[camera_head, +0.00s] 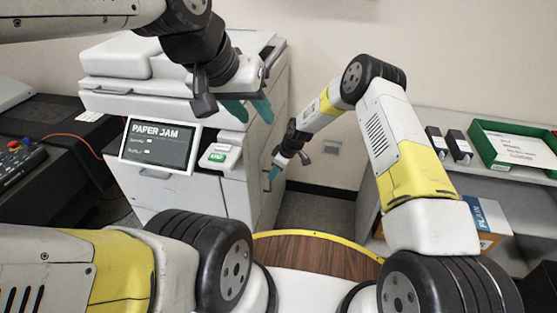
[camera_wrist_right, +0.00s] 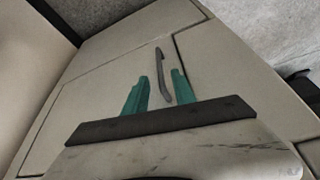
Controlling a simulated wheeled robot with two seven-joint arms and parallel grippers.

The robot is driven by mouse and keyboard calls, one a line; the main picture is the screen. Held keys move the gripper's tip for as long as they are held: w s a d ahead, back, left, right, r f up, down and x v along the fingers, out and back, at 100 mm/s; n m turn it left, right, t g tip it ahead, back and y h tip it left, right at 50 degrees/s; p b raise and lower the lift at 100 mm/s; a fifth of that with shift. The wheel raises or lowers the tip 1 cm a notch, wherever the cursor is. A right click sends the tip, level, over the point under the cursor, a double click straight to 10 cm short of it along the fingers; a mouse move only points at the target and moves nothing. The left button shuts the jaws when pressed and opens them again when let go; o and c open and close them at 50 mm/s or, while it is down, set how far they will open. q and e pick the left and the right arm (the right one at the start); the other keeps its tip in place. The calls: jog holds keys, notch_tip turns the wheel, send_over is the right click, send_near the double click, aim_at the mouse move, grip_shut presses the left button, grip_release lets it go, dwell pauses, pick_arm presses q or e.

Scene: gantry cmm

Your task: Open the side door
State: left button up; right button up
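The grey-white copier (camera_head: 180,75) stands at the left, its screen (camera_head: 158,144) reading "PAPER JAM". In the right wrist view its side shows a pale side door (camera_wrist_right: 108,88), bounded by thin dark seams and looking flush. A slim dark handle (camera_wrist_right: 161,66) is on the door. My right gripper (camera_head: 271,175) is beside the copier's right side. In the right wrist view its teal fingers (camera_wrist_right: 159,77) are open, with the handle appearing between them; contact cannot be told. My left gripper (camera_head: 249,110) is open and empty, in front of the copier's upper part.
A shelf unit (camera_head: 437,120) at the right holds small dark boxes (camera_head: 447,145), a green tray (camera_head: 515,150) and a blue-and-brown box (camera_head: 487,220). A dark bench with a control panel (camera_head: 17,160) is at the far left. A wall is behind.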

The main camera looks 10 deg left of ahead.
jog(key=x, duration=0.6)
jog(key=shift+f, duration=0.1)
jog(key=shift+c, duration=0.4)
grip_shut()
dwell(0.9)
